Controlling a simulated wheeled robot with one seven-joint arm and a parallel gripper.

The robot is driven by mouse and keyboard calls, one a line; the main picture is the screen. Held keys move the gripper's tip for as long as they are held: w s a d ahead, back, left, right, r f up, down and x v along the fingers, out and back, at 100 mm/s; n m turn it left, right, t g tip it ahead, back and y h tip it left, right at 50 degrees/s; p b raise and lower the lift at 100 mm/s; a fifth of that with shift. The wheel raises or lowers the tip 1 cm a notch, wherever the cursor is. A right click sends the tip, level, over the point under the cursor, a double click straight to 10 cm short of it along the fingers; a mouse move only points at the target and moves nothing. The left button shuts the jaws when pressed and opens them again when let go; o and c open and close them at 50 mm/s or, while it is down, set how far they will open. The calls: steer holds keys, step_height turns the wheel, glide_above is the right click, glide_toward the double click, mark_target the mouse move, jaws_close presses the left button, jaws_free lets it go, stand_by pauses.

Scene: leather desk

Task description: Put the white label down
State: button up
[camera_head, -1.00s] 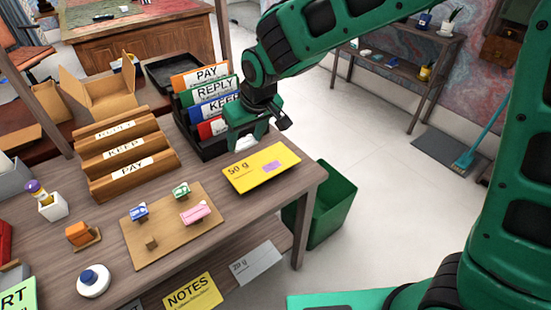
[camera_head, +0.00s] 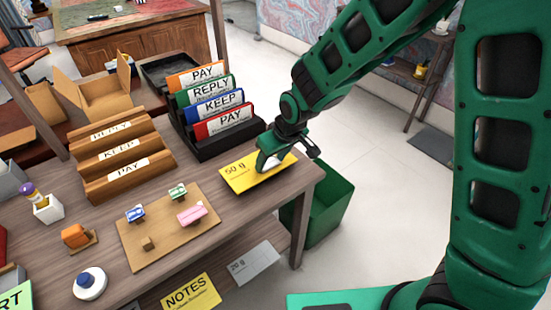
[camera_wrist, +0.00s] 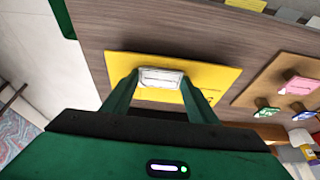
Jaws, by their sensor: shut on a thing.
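The white label (camera_wrist: 161,78) is between the fingers of my gripper in the wrist view. My gripper (camera_wrist: 159,84) is shut on it. In the head view my gripper (camera_head: 268,166) is at the right part of the yellow 50 g card (camera_head: 237,179), by the table's right end. The yellow card also shows under the label in the wrist view (camera_wrist: 217,77). I cannot tell whether the label touches the card. In the head view my gripper hides most of the label and the card's right part.
A black rack (camera_head: 209,149) with several coloured folders stands behind the card. A wooden sorter (camera_head: 127,175) stands to the left. A board (camera_head: 160,248) with small stamps lies in front. A green bin (camera_head: 328,208) stands on the floor beyond the table's right edge.

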steer(key=shift+s+f, duration=0.1)
steer(key=shift+f, duration=0.15)
steer(key=shift+s+f, duration=0.35)
steer(key=o, duration=1.1)
steer(key=shift+s, duration=0.15)
steer(key=shift+d, duration=0.3)
steer(key=shift+w+r, duration=0.4)
steer(key=shift+w, duration=0.05)
steer(key=shift+w+d+r, duration=0.15)
steer(key=shift+w+r, duration=0.05)
steer(key=shift+r, duration=0.1)
steer(key=v, duration=1.1)
steer(key=shift+s+a+r, duration=0.2)
steer(key=shift+a+r, duration=0.05)
steer(key=shift+r, duration=0.05)
